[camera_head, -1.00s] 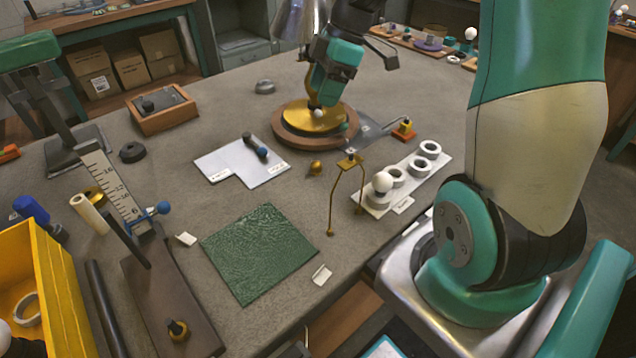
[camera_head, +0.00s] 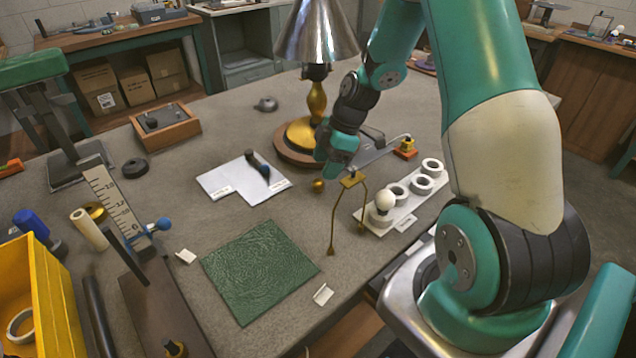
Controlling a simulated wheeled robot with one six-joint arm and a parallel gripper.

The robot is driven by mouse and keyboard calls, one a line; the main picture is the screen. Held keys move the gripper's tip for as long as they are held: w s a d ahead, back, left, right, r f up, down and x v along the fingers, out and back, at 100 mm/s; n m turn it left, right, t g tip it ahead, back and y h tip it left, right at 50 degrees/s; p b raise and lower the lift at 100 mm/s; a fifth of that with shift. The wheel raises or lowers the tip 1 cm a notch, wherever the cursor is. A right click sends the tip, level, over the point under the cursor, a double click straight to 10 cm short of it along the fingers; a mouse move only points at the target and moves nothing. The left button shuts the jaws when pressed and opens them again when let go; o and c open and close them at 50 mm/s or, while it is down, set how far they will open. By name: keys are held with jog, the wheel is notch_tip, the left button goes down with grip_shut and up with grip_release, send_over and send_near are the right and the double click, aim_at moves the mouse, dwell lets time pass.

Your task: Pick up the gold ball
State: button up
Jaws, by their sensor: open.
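The gold ball (camera_head: 318,185) is small and round. It sits on the grey tabletop, right of the white sheet and just left of the top of the gold wire harp (camera_head: 352,181). My gripper (camera_head: 333,174) points down close to the ball, a little above and to the right of it in the picture. Its jaws are open, and the ball is not held. The fingers are largely hidden by the teal gripper body, so the exact gap to the ball cannot be told.
A lamp with a metal shade (camera_head: 316,35) stands just behind my gripper. A white holder with rings and a bulb (camera_head: 385,203) is to the right. The green mat (camera_head: 260,268) lies in front. A white sheet (camera_head: 225,182) with a dark tool is to the left.

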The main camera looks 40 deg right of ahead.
aim_at(319, 179)
jog(key=x, duration=0.4)
jog(key=shift+s+a+f+p, duration=0.2)
jog(key=shift+a+f+p, duration=0.1)
jog(key=shift+a+p, duration=0.1)
jog(key=c, duration=1)
